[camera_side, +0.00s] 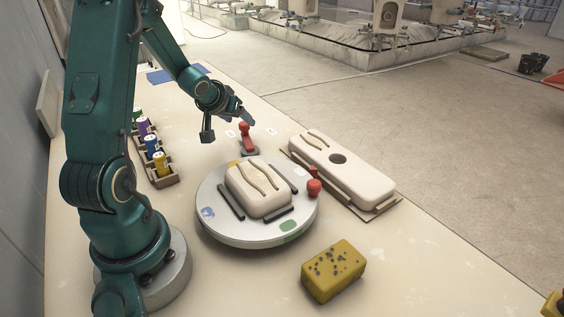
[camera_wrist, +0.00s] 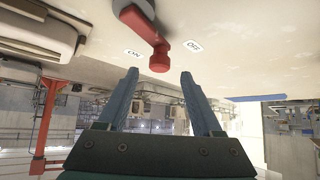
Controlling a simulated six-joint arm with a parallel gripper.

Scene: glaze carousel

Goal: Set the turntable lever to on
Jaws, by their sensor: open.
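The red lever (camera_side: 246,138) stands on a dark base behind the turntable (camera_side: 213,222), between two small white labels. In the wrist view the lever (camera_wrist: 143,24) runs from its grey base to a round red knob (camera_wrist: 159,61). The ON label (camera_wrist: 133,53) is left of the knob and the OFF label (camera_wrist: 193,46) is right of it; the knob's exact setting is hard to tell. My gripper (camera_wrist: 159,74) is open, with its fingertips apart on either side of the knob. In the side view my gripper (camera_side: 247,117) is at the lever's top; contact cannot be told.
A cream block (camera_side: 262,188) with dark bars beside it sits on the turntable. A long cream case (camera_side: 345,174) lies to the right, a yellow sponge (camera_side: 333,270) in front. A rack of coloured jars (camera_side: 153,151) stands left. A red knob (camera_side: 314,187) is at the turntable's right edge.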

